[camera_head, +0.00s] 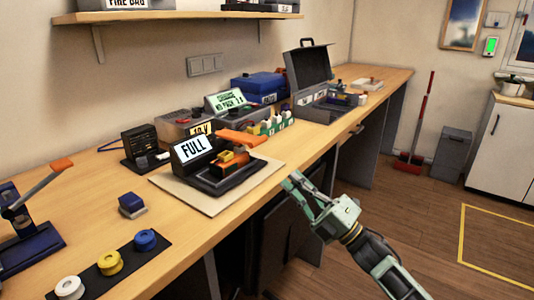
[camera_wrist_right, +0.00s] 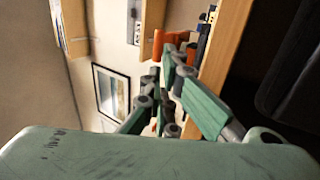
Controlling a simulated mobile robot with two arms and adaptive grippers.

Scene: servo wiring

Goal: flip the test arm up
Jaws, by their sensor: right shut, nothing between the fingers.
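A black test station with a sign reading FULL (camera_head: 193,147) sits on a beige mat (camera_head: 205,203) near the table's front edge. An orange arm (camera_head: 242,137) sticks out to the right over its top; it looks like the test arm and lies near level. My right gripper (camera_head: 290,180) is shut and empty, just off the table's front edge, to the right of the station and apart from it. In the wrist view its fingers (camera_wrist_right: 172,55) point toward an orange part (camera_wrist_right: 158,45), partly hidden behind them. My left gripper is out of view.
A blue lever tool with an orange-tipped handle (camera_head: 45,185) stands at the left. Yellow and blue spools (camera_head: 110,262) lie on a black strip in front. An open grey case (camera_head: 308,72) and a blue box (camera_head: 258,86) stand farther back.

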